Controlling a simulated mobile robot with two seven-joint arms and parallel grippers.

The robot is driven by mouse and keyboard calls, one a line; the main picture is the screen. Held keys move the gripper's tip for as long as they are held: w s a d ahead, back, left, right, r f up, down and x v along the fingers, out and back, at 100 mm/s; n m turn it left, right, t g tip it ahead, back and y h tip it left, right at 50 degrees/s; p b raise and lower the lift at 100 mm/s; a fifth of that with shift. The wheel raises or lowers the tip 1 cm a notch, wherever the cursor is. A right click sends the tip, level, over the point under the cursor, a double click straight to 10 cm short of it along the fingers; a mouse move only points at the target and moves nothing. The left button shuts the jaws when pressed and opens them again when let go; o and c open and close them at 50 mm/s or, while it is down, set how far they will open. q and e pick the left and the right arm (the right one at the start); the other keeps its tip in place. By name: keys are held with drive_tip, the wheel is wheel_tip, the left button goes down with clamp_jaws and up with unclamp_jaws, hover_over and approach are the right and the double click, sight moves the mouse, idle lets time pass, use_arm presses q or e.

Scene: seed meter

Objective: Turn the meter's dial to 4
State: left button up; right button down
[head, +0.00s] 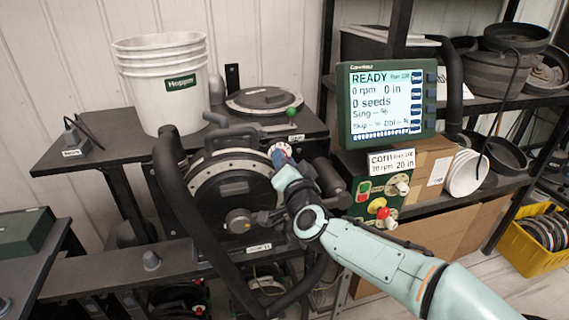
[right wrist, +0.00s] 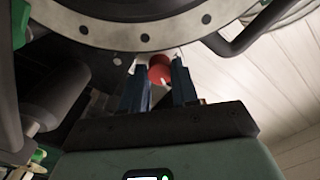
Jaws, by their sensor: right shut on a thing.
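The seed meter (head: 205,185) is a black round housing with a pale, hole-dotted ring, standing on the dark bench. Its dial (head: 279,150), a small pale face with red and blue marks, sits at the upper right of the ring. My right gripper (head: 284,168) is at the dial, coming from the lower right. In the right wrist view a red knob (right wrist: 160,69) with a white mark sits between the two dark fingers (right wrist: 158,85), which are shut on it. The dial's numbers are too small to read, and the gripper partly covers it. My left gripper is not in view.
A black hose (head: 178,190) curves in front of the meter's left side. A white hopper bucket (head: 160,95) stands behind it. A monitor (head: 386,103) reading READY and 0 rpm stands right, above a green control box (head: 365,208) with buttons. Shelves with bowls are further right.

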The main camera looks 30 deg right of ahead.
drive_tip(key=c, duration=1.1)
unclamp_jaws()
drive_tip(key=b+v, duration=0.1)
drive_tip(key=v, duration=1.2)
drive_tip(key=shift+s+f, duration=0.1)
drive_tip(key=shift+s, duration=0.15)
